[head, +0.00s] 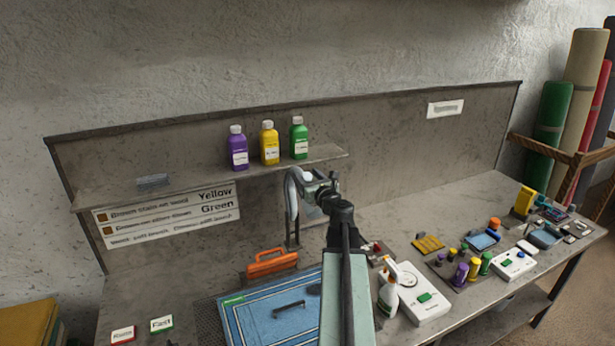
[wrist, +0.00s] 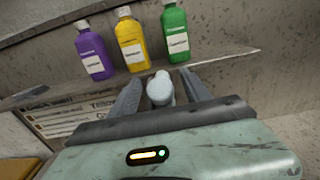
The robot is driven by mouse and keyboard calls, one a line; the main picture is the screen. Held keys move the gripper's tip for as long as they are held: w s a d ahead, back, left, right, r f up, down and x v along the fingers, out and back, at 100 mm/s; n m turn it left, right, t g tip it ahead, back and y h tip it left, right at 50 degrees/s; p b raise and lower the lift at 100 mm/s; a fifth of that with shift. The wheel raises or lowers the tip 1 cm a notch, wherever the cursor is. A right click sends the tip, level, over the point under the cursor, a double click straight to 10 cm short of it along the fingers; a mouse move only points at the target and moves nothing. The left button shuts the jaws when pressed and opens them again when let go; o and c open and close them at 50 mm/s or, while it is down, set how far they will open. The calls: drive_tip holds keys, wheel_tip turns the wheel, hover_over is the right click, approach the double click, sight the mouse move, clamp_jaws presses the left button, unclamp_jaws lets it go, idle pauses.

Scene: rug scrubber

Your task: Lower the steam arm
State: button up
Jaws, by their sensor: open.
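The steam arm (head: 290,196) is a grey curved tube standing up from a post at the back of the bench, its bent top raised near shelf height. My gripper (head: 308,180) is at its upper end. In the wrist view my gripper (wrist: 158,80) is open, with one finger on each side of a pale rounded end (wrist: 160,90), which looks like the arm's tip. I cannot tell whether either finger touches it. My own arm hides part of the bench and the area right of the post.
A shelf (head: 110,192) behind holds a purple bottle (head: 238,152), a yellow bottle (head: 270,148) and a green bottle (head: 299,142). Below lie a blue rug board (head: 250,318) and an orange-handled tool (head: 272,262). A spray bottle (head: 388,290) stands right of my arm.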

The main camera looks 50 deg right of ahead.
drive_tip(key=shift+c, duration=0.4)
clamp_jaws()
idle(0.9)
